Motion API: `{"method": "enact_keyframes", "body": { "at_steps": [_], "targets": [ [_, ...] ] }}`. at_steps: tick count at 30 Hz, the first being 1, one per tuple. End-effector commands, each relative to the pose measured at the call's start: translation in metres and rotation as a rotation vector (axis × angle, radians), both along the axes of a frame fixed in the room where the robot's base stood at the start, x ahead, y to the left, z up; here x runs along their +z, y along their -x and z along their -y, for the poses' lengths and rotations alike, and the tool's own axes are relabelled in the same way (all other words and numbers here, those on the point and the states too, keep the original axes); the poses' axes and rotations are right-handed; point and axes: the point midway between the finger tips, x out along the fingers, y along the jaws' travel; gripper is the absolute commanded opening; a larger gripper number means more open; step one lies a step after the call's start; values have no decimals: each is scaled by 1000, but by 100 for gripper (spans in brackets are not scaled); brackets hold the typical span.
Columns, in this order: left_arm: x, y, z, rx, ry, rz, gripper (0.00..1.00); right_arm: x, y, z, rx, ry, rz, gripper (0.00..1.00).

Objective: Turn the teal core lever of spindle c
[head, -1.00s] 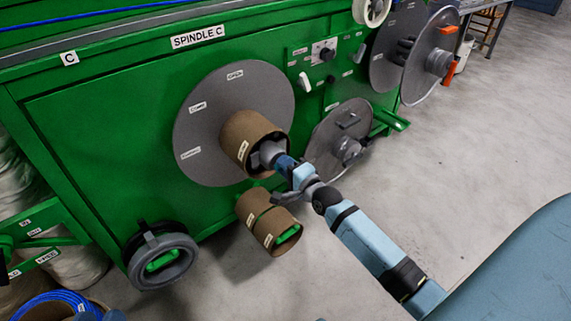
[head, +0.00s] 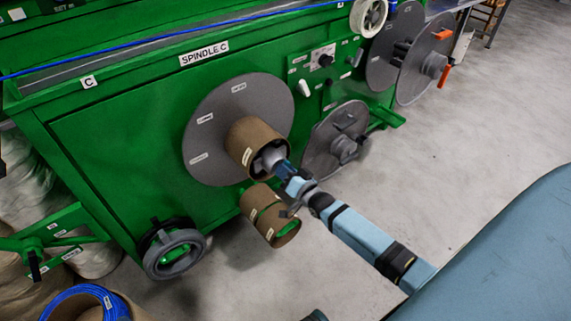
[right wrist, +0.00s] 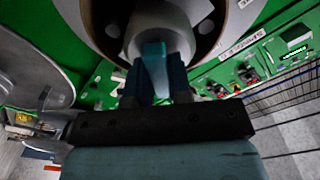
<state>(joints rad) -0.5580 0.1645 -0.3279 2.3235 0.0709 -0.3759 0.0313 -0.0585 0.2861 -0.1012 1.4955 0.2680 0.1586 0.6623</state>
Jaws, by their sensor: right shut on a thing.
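Spindle C is the grey disc (head: 212,150) on the green machine, under the sign SPINDLE C (head: 204,53). A brown cardboard core (head: 247,137) sits on it, with a grey hub inside. The teal core lever (right wrist: 153,52) stands at the hub in the right wrist view; in the head view it is hard to make out behind the gripper. My right gripper (head: 282,169) is at the open front of the core. In the right wrist view its fingers (right wrist: 161,72) are shut on the lever, one on each side. My left gripper is not in view.
Another brown core (head: 264,222) is just below the spindle. A smaller grey reel (head: 324,150) stands right of it, under a control panel (head: 323,62). A grey ring (head: 172,262) is at lower left, near a blue cable coil (head: 68,296). Open floor lies to the right.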

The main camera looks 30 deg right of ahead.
Motion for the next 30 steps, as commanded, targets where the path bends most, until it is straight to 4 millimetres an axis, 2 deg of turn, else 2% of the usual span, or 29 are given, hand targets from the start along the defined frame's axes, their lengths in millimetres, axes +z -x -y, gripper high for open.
{"method": "enact_keyframes", "body": {
  "at_steps": [1, 10, 21, 30],
  "targets": [
    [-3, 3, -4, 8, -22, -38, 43, 5, 0, 0, -1, 43, 3, 0],
    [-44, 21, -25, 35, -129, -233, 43, 4, 0, -1, 0, 318, 24, 0],
    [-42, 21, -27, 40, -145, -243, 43, 2, 0, -3, 0, 566, 45, 0],
    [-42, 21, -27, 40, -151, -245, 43, 1, 0, -2, 0, 651, 52, 0]
  ]
}}
